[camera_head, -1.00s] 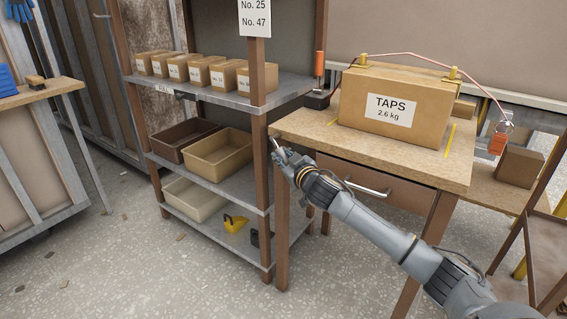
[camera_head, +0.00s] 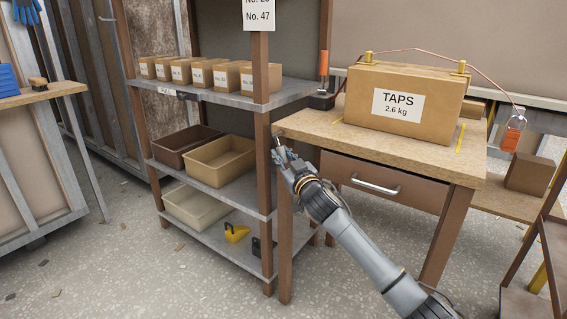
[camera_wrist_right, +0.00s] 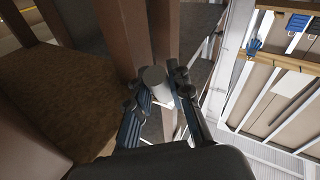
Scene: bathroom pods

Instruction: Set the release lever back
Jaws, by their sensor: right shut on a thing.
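An orange-handled lever (camera_head: 323,70) stands upright on a black base (camera_head: 321,101) at the table's back left corner, beside the shelf. It looks like the release lever; I cannot make it out in the right wrist view. My right gripper (camera_head: 281,158) is at the table's front left corner, beside the shelf post and well short of the lever. In the right wrist view, my right gripper (camera_wrist_right: 163,100) is shut on a small grey cylinder (camera_wrist_right: 155,84). The fingers partly hide the cylinder. My left gripper is in neither view.
A TAPS box (camera_head: 418,90) fills much of the wooden table (camera_head: 330,133). A red cord above it leads to an orange tag (camera_head: 513,136). The shelf (camera_head: 225,95) holds several cartons and bins.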

